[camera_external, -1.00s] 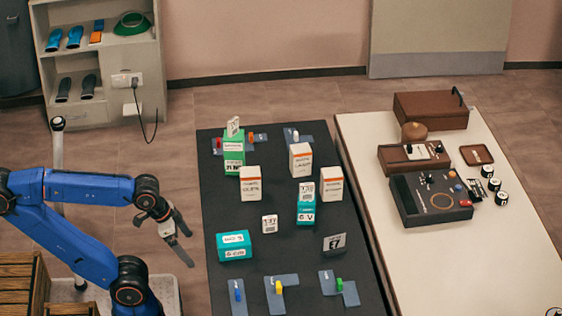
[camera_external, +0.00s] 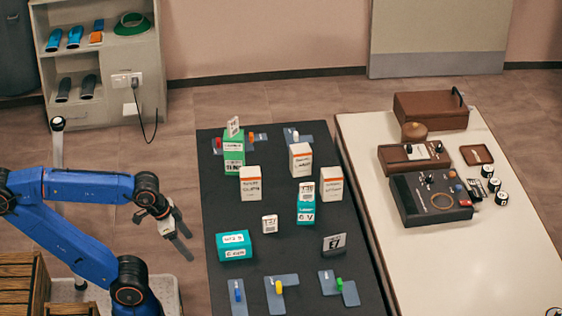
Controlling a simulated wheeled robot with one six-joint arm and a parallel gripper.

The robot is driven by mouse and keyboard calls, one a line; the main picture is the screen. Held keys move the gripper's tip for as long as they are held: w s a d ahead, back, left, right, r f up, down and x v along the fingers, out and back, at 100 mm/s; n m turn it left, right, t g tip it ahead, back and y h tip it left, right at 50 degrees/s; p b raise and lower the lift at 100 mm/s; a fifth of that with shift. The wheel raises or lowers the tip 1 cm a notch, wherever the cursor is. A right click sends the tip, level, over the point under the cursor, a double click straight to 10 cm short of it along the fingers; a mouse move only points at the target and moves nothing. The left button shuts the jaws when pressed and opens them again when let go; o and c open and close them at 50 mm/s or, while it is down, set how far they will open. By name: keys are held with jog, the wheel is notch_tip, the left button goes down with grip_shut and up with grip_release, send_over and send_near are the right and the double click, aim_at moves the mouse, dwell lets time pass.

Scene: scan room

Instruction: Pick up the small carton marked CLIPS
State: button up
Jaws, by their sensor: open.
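Several small cartons stand on the dark table, and the print is too small to read surely. A white carton with an orange top edge (camera_external: 250,184) stands left of the middle, with a label that may read CLIPS. Similar white-and-orange cartons stand behind it (camera_external: 301,161) and to its right (camera_external: 331,184). A teal carton (camera_external: 235,246) with white labels lies nearer the front left. My gripper (camera_external: 187,244) is open and empty, left of the table's left edge, apart from every carton.
The dark table (camera_external: 225,290) also holds a green box (camera_external: 234,160), a teal box (camera_external: 306,208), small tags and coloured pegs on grey plates. A pale table (camera_external: 460,270) with brown boxes and a control panel stands to the right. Shelves (camera_external: 110,75) stand at the back left.

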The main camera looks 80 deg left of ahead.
notch_tip(320, 180, up, 32)
jog(key=f, duration=0.1)
jog(key=m+g, duration=0.5)
jog(key=m, duration=1.3)
send_over(250, 181)
jog(key=a, duration=0.3)
jog(key=f, duration=2.2)
jog(key=shift+w+d+f, duration=0.15)
jog(key=shift+w, duration=0.05)
jog(key=c, duration=1.2)
jog(key=shift+o, duration=0.2)
